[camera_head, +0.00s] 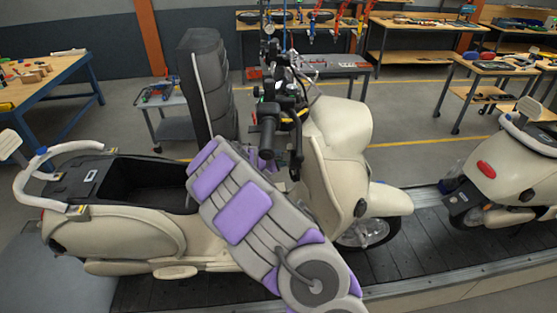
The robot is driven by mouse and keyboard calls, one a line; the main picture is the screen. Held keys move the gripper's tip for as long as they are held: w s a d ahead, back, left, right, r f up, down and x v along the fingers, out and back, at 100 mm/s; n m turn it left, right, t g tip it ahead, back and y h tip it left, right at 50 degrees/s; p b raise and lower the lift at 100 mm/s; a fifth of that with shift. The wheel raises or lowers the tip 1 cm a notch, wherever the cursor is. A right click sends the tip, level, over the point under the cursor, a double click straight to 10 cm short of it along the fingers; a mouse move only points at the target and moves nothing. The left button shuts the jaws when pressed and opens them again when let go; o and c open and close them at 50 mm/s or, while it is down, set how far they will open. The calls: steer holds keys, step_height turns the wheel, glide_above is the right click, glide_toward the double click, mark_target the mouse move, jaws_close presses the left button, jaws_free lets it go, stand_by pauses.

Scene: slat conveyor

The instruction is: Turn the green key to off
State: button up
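A cream scooter (330,125) stands upright on the slat conveyor, its handlebar (268,125) near the middle of the camera_head view. My grey and purple arm crosses in front of the scooter's middle and covers the area below the handlebar. A little more purple shows behind it, close to the steering column. I cannot make out my gripper; that end of the arm is hidden. I cannot make out the green key or which way it is turned.
The scooter's open seat compartment (145,185) is at the left. A second cream scooter (500,170) stands at the right on the conveyor (435,240). Workbenches (45,90) stand behind on open floor.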

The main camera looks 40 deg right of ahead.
steer(key=shift+w+a+r+n+g+y+p, duration=0.15)
steer(key=shift+n+g+y+p, duration=0.15)
steer(key=shift+p, duration=1.7)
steer(key=shift+w+d+r+n+g+y+p, duration=0.1)
steer(key=shift+n+g+y+p, duration=0.15)
steer(key=shift+p, duration=1.75)
steer(key=shift+f+y+p, duration=0.15)
steer(key=shift+y+p, duration=0.2)
steer(key=shift+p, duration=0.95)
steer(key=shift+a+r+n+g+p, duration=0.15)
steer(key=shift+n+g+p, duration=0.25)
steer(key=shift+p, duration=1.35)
steer(key=shift+n+g+y, duration=0.35)
steer(key=shift+g+y, duration=0.2)
steer(key=shift+y, duration=0.15)
steer(key=shift+d, duration=0.2)
